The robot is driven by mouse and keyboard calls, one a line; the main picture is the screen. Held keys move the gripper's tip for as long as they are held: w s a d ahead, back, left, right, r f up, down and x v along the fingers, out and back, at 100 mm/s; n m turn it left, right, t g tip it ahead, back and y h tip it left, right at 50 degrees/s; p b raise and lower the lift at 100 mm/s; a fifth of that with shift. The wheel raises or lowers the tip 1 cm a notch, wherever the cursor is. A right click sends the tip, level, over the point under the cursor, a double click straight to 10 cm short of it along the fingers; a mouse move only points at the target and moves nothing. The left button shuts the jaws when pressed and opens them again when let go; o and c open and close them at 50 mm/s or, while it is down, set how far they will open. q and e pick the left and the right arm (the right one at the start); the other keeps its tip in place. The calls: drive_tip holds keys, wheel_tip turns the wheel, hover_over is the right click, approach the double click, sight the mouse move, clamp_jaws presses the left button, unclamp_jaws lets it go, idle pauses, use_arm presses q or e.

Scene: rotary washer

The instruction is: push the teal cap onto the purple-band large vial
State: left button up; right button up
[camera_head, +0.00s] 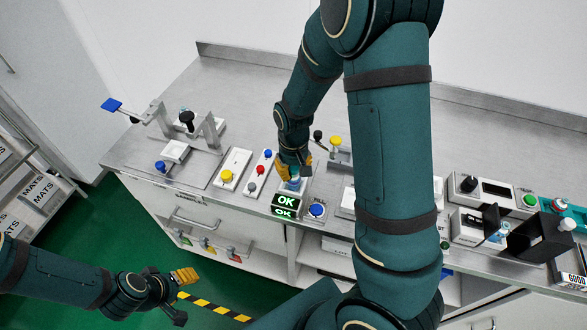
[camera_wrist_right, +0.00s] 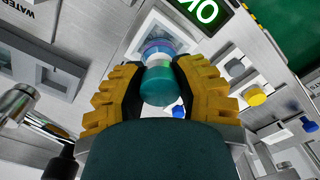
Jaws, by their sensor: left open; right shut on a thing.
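My right gripper (camera_head: 292,172) is over the white station with the lit OK display. In the right wrist view its yellow fingers (camera_wrist_right: 160,90) are shut on the teal cap (camera_wrist_right: 158,87). The large vial (camera_wrist_right: 157,47), with its purple band, stands on the station beyond the cap and in line with it. I cannot tell whether the cap is seated or only touching the vial's top. In the head view the fingers mostly hide both. My left gripper (camera_head: 181,296) is open and empty, low above the green floor, away from the bench.
The OK display (camera_head: 285,203) is at the station's front, with a blue button (camera_head: 317,210) to its right. A panel with a yellow button (camera_head: 227,176) is to the left. A black box device (camera_head: 540,240) stands at the right. Bare bench lies behind.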

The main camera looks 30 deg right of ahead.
drive_tip(key=shift+f, duration=0.2)
idle(0.6)
drive_tip(key=o, duration=0.8)
drive_tip(key=shift+r, duration=0.1)
